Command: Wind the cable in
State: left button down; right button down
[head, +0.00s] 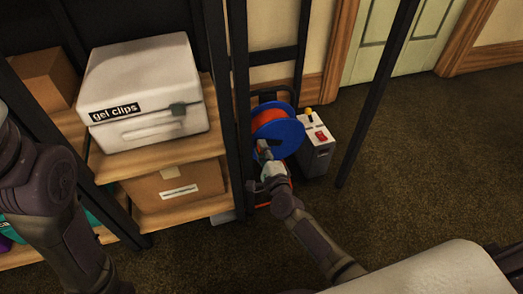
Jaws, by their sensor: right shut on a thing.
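The cable reel (288,137) stands on the floor beside the shelf rack, with a blue drum in a dark frame. Orange cable (268,116) is wound on the drum, and some orange shows low down by the frame. My right gripper (265,153) is at the near face of the drum, shut on a part of the reel that looks like its handle. The fingers and my arm hide most of that part. My left arm shows at the left edge, but its gripper is out of view.
A grey box (317,155) with a red switch and a yellow knob stands close right of the reel. The shelf rack (240,110) with a white "gel clips" case (150,85) and a cardboard box (160,190) is close left. A dark post (375,95) stands right. Carpet beyond is clear.

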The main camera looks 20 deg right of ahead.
jog(key=shift+w+d, duration=0.1)
jog(key=shift+d, duration=0.1)
jog(key=c, duration=0.9)
grip_release()
jog(key=shift+a+f, duration=0.1)
